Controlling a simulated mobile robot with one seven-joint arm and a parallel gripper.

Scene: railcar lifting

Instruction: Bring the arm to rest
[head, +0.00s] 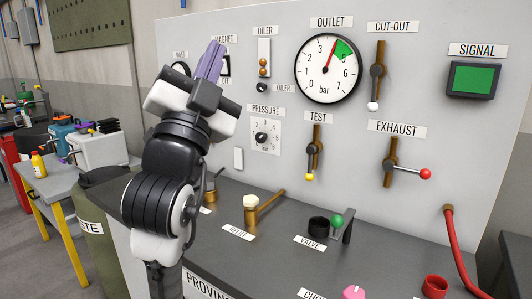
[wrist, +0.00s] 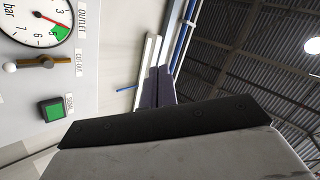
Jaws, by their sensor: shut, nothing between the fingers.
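My arm rises in front of the left part of the grey control panel (head: 390,220) in the head view. My gripper (head: 214,50) points up, its purple fingers together and empty, in front of the labels near the magnet switch. In the wrist view my gripper (wrist: 158,82) also shows shut, pointing up past the panel toward the wall and roof. No object is held. The fingers partly cover the magnet switch (head: 225,65) in the head view; I cannot tell whether they touch the panel.
The panel carries an outlet gauge (head: 328,68), a cut-out lever (head: 377,72), a test lever (head: 314,148), an exhaust lever (head: 398,170) and a green signal (head: 473,79). A waste bin (head: 100,240) stands at left.

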